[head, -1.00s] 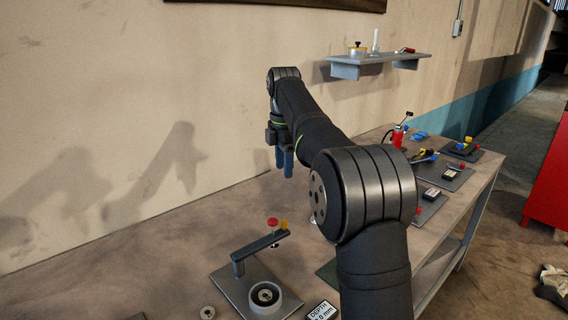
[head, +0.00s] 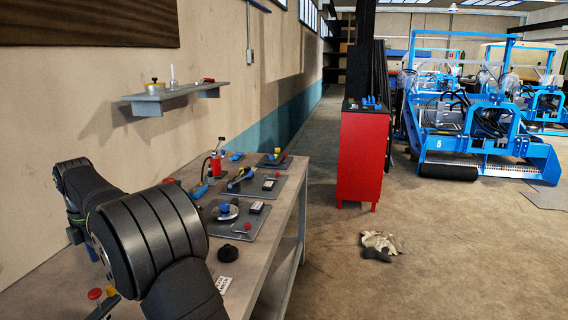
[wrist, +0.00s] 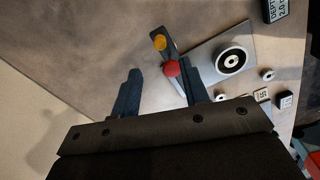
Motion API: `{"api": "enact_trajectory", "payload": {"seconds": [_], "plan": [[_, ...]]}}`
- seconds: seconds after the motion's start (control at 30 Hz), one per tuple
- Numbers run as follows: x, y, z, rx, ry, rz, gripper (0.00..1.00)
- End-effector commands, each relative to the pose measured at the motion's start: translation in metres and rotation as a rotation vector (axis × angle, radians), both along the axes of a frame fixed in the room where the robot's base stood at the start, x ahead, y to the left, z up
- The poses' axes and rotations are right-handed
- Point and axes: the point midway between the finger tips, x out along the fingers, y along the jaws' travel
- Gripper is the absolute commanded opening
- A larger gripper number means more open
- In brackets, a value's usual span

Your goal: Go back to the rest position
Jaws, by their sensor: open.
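My gripper (wrist: 160,70) is open in the wrist view, with its two dark blue fingers apart and nothing between them but bench top. A red knob (wrist: 171,68) and a yellow knob (wrist: 159,42) on a dark lever arm show by the right finger; I cannot tell the gap in depth. The lever's grey base plate (wrist: 240,40) carries a round ring (wrist: 231,60). In the head view my arm fills the lower left and hides most of this fixture; only the red knob (head: 95,293) and part of the lever show.
The bench (head: 268,238) holds several grey plates with small parts, a red bottle-like tool (head: 215,166) and a black round knob (head: 228,253). A wall shelf (head: 170,96) hangs above.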

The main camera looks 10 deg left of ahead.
Motion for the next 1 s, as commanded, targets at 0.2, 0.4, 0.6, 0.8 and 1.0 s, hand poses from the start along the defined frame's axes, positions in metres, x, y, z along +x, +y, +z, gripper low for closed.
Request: {"api": "enact_trajectory", "payload": {"seconds": [0.2,0.4,0.6,0.8,1.0], "plan": [[0.0,-0.001,-0.044,-0.003,0.002,0.0,0.41],[0.0,0.0,-0.072,-0.002,0.001,0.0,0.41],[0.0,0.0,-0.085,0.0,0.0,0.0,0.41],[0.0,0.0,-0.085,0.0,0.0,-0.003,0.41],[0.0,0.0,-0.084,0.0,0.0,-0.002,0.41]]}}
